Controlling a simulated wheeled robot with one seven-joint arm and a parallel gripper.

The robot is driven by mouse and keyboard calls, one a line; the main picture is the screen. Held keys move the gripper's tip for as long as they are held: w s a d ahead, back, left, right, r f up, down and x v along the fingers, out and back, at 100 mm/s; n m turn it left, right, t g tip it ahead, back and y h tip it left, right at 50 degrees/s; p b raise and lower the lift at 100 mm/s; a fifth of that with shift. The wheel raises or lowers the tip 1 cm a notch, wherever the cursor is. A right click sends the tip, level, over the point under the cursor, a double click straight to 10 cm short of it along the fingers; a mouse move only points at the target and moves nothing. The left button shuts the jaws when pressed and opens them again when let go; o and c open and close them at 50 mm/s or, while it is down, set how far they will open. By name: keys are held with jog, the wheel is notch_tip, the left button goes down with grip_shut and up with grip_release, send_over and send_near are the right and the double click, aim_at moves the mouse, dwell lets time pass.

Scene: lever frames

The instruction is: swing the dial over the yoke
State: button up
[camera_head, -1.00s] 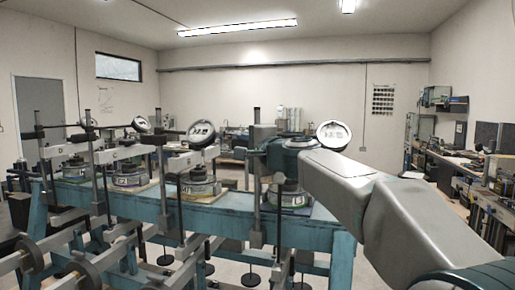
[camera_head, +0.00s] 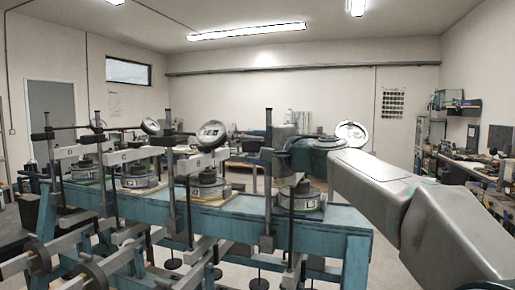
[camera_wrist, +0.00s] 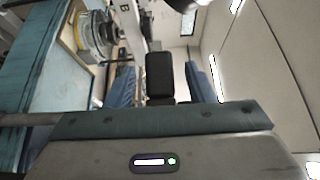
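Round white-faced dials sit on thin arms on a row of lever frames. One dial (camera_head: 351,135) is at the right, just above my arm; another dial (camera_head: 211,135) is on the neighbouring frame to the left. Pale crossbars, perhaps the yokes, stand above round drums; one such crossbar (camera_head: 200,163) is near the middle. I cannot tell which dial the task means.
A teal bench (camera_head: 335,226) carries the frames, with upright posts, lever bars and hanging weights along its front. A round drum (camera_head: 300,199) stands on the bench below my wrist. A cluttered workbench (camera_head: 470,172) runs along the right wall.

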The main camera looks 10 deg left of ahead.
jog(key=shift+d, duration=0.1)
jog(key=shift+s+d, duration=0.25)
jog(key=b+v, duration=0.4)
jog(key=v, duration=0.9)
jog(key=shift+c, duration=0.3)
